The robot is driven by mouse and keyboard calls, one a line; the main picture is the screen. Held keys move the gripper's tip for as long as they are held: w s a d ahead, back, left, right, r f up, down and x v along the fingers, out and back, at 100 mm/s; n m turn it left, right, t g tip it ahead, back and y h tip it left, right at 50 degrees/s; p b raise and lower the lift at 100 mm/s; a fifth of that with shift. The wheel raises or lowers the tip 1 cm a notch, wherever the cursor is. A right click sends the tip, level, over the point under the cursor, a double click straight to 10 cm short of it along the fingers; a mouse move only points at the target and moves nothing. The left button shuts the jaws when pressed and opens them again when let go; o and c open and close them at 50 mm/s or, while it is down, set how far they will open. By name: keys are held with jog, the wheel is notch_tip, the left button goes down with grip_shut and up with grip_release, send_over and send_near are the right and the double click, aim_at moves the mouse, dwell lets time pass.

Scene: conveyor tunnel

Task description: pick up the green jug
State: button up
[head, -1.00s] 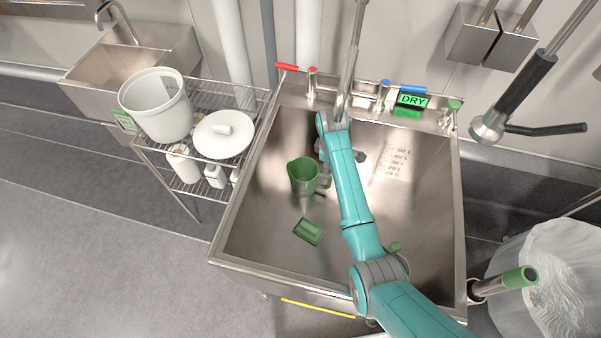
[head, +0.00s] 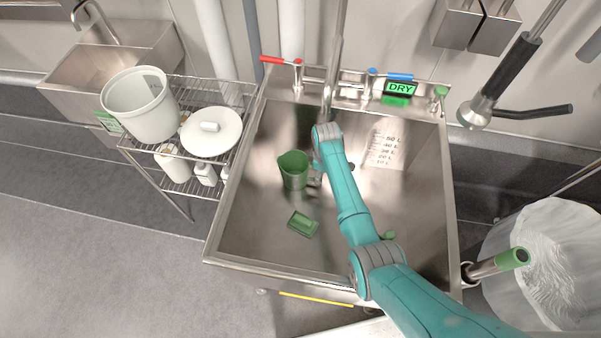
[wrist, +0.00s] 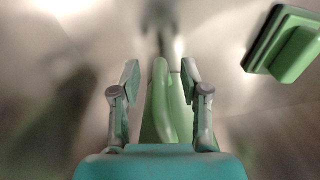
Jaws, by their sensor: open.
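The green jug (head: 293,171) stands upright in the steel sink, left of my arm. Its handle side faces right, toward my gripper (head: 315,182), which is partly hidden by my arm in the head view. In the wrist view, the green handle (wrist: 161,100) rises between the two fingers of my open gripper (wrist: 159,76). I see a gap on each side of the handle, with no clear contact. The jug's body is largely hidden behind my gripper in the wrist view.
A green block-shaped item (head: 303,223) lies on the sink (head: 255,235) floor near the jug; it also shows in the wrist view (wrist: 290,45). A wire rack (head: 180,185) with a white bucket (head: 141,105) stands left. A lit DRY sign (head: 400,88) is at the back.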

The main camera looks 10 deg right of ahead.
jog(key=shift+f, duration=0.7)
grip_shut()
notch_tip(320, 180, up, 10)
jog(key=shift+r, duration=0.1)
dwell(0.6)
